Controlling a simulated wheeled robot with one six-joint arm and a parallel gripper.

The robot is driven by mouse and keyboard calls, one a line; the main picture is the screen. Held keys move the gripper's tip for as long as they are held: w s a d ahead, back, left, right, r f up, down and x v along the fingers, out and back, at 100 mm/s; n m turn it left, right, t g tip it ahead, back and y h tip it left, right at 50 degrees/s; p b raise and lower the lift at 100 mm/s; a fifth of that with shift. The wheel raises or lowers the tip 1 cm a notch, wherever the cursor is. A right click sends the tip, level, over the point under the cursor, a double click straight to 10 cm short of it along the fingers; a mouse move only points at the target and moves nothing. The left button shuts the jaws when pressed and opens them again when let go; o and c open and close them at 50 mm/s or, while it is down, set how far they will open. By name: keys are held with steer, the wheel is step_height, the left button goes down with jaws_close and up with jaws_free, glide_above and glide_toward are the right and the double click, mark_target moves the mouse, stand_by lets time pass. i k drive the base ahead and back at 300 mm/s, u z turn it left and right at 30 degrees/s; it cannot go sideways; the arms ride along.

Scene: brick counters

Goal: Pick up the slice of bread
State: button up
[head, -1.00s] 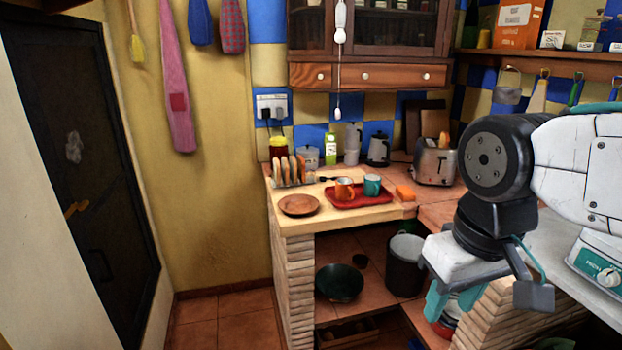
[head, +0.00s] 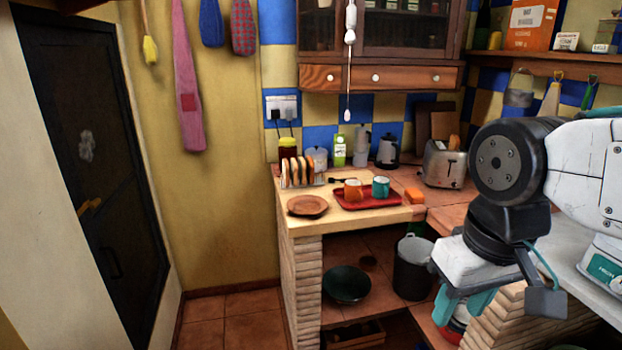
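Several slices of bread (head: 299,172) stand upright in a toast rack at the back left of the counter. What looks like another slice of bread (head: 454,142) sticks out of the toaster (head: 444,165) further right. My gripper (head: 462,303) hangs at the right of the picture, in front of the lower counter and well away from the bread. Its two teal fingers point down and look apart, with nothing seen between them.
A wooden plate (head: 307,206) lies before the rack. A red tray (head: 368,201) holds an orange mug (head: 353,190) and a teal mug (head: 380,186). A jar, bottle and kettle stand behind. Open floor (head: 232,310) lies left.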

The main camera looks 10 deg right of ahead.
mark_target(455, 141)
steer(key=z, duration=0.05)
steer(key=i, duration=1)
steer(key=z, duration=0.7)
